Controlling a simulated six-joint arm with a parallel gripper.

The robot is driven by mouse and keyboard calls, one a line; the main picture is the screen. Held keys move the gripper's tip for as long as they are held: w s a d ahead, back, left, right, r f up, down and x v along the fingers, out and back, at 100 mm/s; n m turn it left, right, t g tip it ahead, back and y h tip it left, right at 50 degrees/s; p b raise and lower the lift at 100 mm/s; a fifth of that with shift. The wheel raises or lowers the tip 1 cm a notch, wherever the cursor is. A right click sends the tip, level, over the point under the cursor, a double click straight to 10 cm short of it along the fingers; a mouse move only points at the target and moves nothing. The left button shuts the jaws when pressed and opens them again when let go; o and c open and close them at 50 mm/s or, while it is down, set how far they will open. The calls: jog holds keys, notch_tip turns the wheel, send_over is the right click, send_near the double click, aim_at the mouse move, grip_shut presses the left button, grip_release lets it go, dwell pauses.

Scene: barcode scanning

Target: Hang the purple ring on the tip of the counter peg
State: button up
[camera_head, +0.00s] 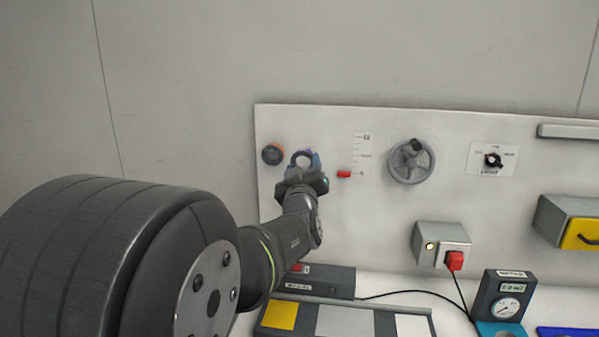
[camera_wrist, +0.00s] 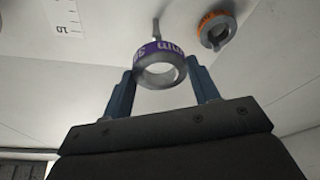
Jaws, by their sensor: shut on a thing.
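My gripper (camera_wrist: 160,70) is shut on the purple ring (camera_wrist: 147,50), with one blue finger at each side of it. The ring has a purple band with white lettering and a grey face with an open hole. A thin peg (camera_wrist: 155,25) on the panel shows just beyond the ring's upper edge in the wrist view. Its lower end meets the ring's outline, and I see no peg through the hole. I cannot tell whether they touch. In the head view my gripper (camera_head: 303,168) holds the ring (camera_head: 302,154) in front of the panel's left part.
An orange-banded ring (camera_wrist: 216,31) sits close by on the panel, left of my gripper in the head view (camera_head: 272,154). To the right are a scale with a red slider (camera_head: 344,174), a handwheel (camera_head: 411,161) and a rotary switch (camera_head: 493,160). Boxes stand below.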

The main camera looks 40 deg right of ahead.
jog(key=shift+w+d+f, duration=0.2)
jog(key=shift+w+d, duration=1.35)
jog(key=shift+w, duration=0.05)
jog(key=shift+w+d+f, duration=0.15)
jog(key=shift+w+d, duration=1.4)
jog(key=o, duration=1.7)
jog(key=shift+s, duration=0.1)
jog(key=s+a, duration=0.6)
jog(key=shift+a, duration=0.2)
